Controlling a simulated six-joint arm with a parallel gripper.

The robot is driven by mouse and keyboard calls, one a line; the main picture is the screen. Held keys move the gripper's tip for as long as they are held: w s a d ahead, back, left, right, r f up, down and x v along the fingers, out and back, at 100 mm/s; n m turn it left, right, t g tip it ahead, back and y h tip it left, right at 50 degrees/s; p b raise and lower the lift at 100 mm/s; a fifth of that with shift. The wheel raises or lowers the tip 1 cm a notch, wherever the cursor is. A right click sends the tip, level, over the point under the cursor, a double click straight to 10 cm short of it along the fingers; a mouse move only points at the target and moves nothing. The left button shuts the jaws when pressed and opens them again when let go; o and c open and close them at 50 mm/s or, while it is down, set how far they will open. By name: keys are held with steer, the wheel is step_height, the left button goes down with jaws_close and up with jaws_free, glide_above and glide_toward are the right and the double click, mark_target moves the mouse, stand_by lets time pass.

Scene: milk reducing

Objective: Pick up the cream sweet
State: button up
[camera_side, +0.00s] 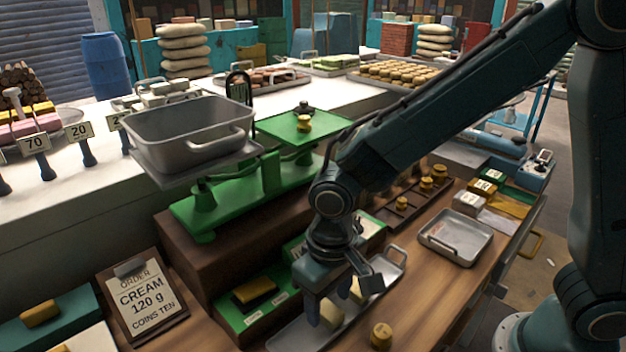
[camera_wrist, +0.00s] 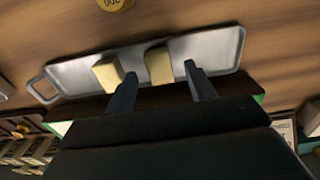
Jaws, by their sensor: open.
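In the wrist view the two blocks show side by side on the tray (camera_wrist: 221,45): the left one (camera_wrist: 108,73) and the right one (camera_wrist: 158,66). My gripper (camera_side: 330,300) is open above the tray, with its fingers pointing down. In the wrist view the right block appears between the fingertips (camera_wrist: 160,72), and the left block is outside the left finger. Neither is held.
A brass weight (camera_side: 381,336) stands beside the tray. A green balance scale (camera_side: 240,195) carries a grey pan (camera_side: 190,130) at the left. An order card (camera_side: 143,300) reads cream 120 g.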

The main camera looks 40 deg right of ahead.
mark_target(329, 309)
steer(key=shift+f, duration=0.75)
steer(key=c, duration=1.1)
steer(key=shift+o, duration=0.2)
steer(key=shift+r, duration=0.2)
step_height(329, 309, up, 20)
steer(key=shift+f, duration=0.15)
